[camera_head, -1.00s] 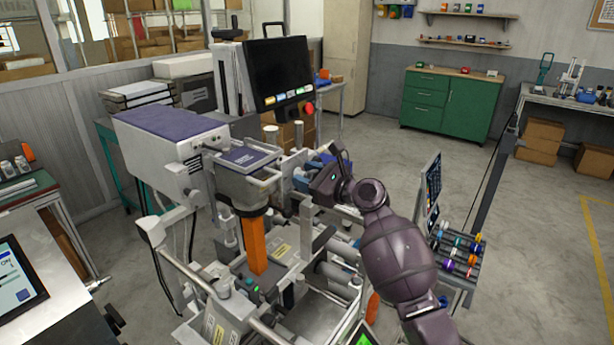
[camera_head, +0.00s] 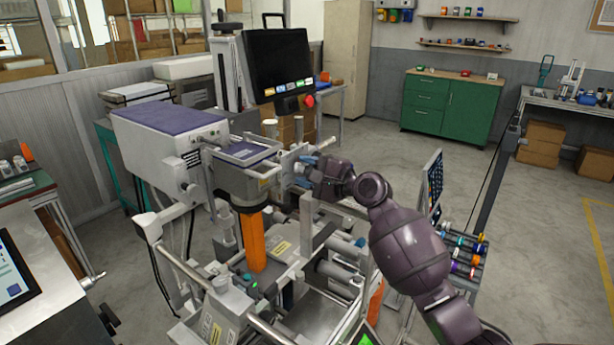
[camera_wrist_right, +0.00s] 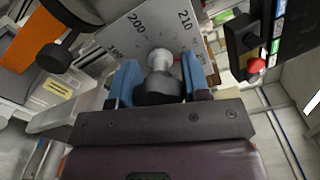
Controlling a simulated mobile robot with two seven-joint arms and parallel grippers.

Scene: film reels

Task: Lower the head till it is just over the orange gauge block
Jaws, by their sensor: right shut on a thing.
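The head (camera_head: 245,182), a grey and white block with a purple top, sits high on the machine. The orange gauge block (camera_head: 254,240) stands upright below it. From this angle the head's lower edge meets or overlaps the block's top, so I cannot tell the gap. My right gripper (camera_head: 303,166), with blue fingers, is at the right side of the head. The orange block (camera_wrist_right: 22,35) shows at upper left there. My left gripper is out of view.
A black monitor (camera_head: 278,65) with a red button (camera_head: 309,101) stands behind the head. White rails (camera_head: 180,262) and grey cylinders surround the machine's base. A rack of coloured reels (camera_head: 465,255) is at right. Open floor lies beyond it.

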